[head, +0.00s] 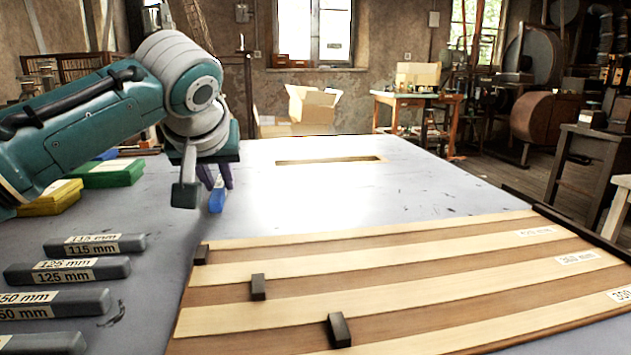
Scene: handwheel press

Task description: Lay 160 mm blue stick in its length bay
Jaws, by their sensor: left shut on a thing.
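My left gripper (216,180) points down over the grey table. It is shut on a blue stick (217,200), which shows nearly end-on below the fingers; I cannot tell whether it touches the table. Grey bars with length labels lie at the left: 115 mm (95,244), 125 mm (68,271), and one with a partly cut-off label ending in 50 mm (53,304). No 160 mm label is readable, and I cannot tell which bay is the stick's. The gripper is behind and right of these bars. My right gripper is out of view.
A striped wooden board (400,262) with dark blocks (339,330) and labels fills the front right. Green (105,173) and yellow (50,198) pieces lie at the left by my arm, with a blue piece (106,155) behind. The table (440,190) behind the board is mostly clear, around a slot-like rectangle (330,160).

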